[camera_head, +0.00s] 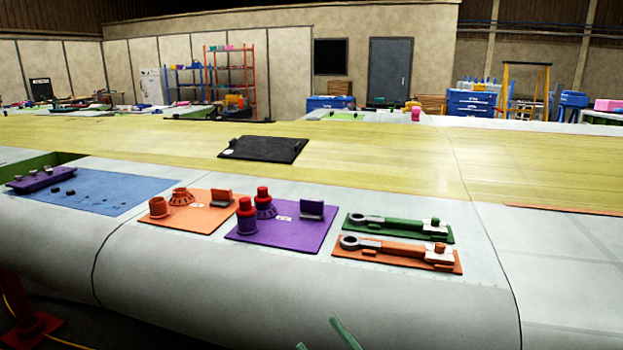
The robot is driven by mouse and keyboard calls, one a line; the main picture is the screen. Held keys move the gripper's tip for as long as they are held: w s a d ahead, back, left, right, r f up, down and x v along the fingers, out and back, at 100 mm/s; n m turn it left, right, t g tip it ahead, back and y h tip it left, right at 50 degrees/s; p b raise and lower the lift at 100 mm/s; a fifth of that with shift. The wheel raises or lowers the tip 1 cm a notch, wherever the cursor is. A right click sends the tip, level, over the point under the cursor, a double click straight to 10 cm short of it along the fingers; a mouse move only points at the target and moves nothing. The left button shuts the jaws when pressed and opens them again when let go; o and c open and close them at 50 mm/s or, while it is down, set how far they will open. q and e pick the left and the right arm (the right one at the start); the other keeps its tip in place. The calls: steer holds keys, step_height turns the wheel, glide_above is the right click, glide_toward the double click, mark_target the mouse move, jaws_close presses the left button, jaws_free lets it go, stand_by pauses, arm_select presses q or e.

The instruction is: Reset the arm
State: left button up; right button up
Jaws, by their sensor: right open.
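My right gripper (317,332) shows only as two green fingertips at the bottom edge of the head view. They are apart, with nothing visible between them. The rest of this gripper and its arm are out of frame. The fingertips appear in front of the wing's rounded front edge (400,303), below the mats and tools in the picture. My left gripper is not in view.
On the wing are a blue mat (100,196), an orange mat (205,222), a purple mat (270,240), and wrench-like tools on a green tray (355,235) and an orange tray (345,262). A black panel (265,150) lies behind.

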steer(key=s+d+f+m+h, duration=0.1)
steer(key=d+f+m+h, duration=0.2)
steer(key=f, duration=0.3)
steer(key=s+d+f+m+h, duration=0.1)
steer(key=d+f+m+h, duration=0.25)
steer(key=f, duration=0.25)
steer(key=s+d+f+m+g+h, duration=0.2)
steer(key=s+d+f+m+g, duration=0.1)
steer(key=s+f, duration=0.5)
steer(key=s+d+f+m+g+h, duration=0.3)
steer(key=s+d+f+g, duration=0.2)
steer(key=s+f, duration=0.4)
steer(key=shift+s+f+p, duration=0.2)
steer(key=shift+f+p, duration=0.25)
steer(key=shift+f, duration=0.35)
